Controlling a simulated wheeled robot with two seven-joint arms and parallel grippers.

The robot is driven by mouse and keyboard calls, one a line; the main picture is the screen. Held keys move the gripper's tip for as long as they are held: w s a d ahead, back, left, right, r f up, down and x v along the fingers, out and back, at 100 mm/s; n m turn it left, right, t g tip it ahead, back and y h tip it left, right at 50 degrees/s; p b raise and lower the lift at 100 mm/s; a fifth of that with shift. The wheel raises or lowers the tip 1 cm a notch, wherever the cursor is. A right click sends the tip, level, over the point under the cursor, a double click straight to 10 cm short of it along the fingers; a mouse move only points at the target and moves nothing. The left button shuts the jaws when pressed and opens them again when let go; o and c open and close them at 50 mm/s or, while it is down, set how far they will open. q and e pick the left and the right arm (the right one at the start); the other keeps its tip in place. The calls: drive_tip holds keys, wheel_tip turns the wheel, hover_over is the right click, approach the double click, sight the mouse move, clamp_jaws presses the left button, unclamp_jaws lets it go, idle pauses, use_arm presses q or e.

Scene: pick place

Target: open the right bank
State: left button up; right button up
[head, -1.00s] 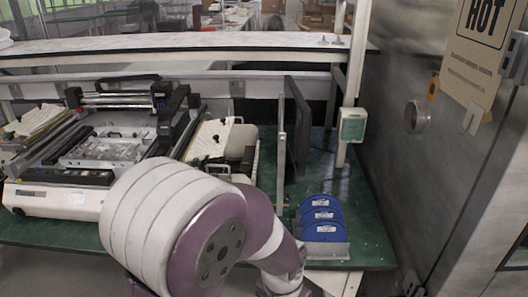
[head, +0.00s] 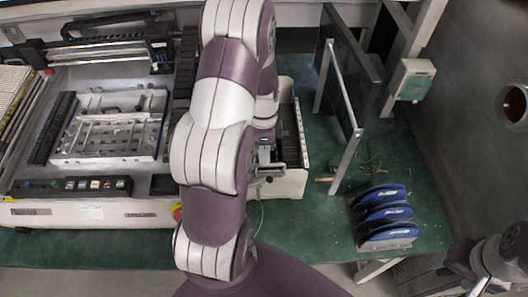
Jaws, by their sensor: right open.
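The machine (head: 95,184) stands on the green table at the left, with a metal fixture plate (head: 110,140) carrying several bars and blocks. I cannot tell which part is the right bank. My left arm crosses the middle of the head view and hides what lies behind it. My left gripper (head: 266,172) points down at the pale box right of the machine; its jaws are too small and covered to read, and I cannot tell if it touches. My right gripper (head: 425,275) is low at the right edge, open, in front of the table and away from the machine.
Blue rounded holders (head: 384,214) stand in a rack on the right of the green table (head: 330,225). A dark upright panel (head: 350,65) on a metal frame and a pale switch box (head: 413,80) stand behind them. A grey wall (head: 480,150) closes the right side.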

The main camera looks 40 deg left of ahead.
use_arm(q)
drive_tip(key=shift+s+d+f, duration=0.35)
drive_tip(key=shift+s+d, duration=0.45)
drive_tip(key=shift+w+d+f, duration=0.1)
drive_tip(key=shift+w, duration=0.3)
drive_tip(key=shift+w+f, duration=0.15)
drive_tip(key=shift+w, duration=0.05)
drive_tip(key=c, duration=0.3)
clamp_jaws()
drive_tip(key=shift+a+r, duration=0.2)
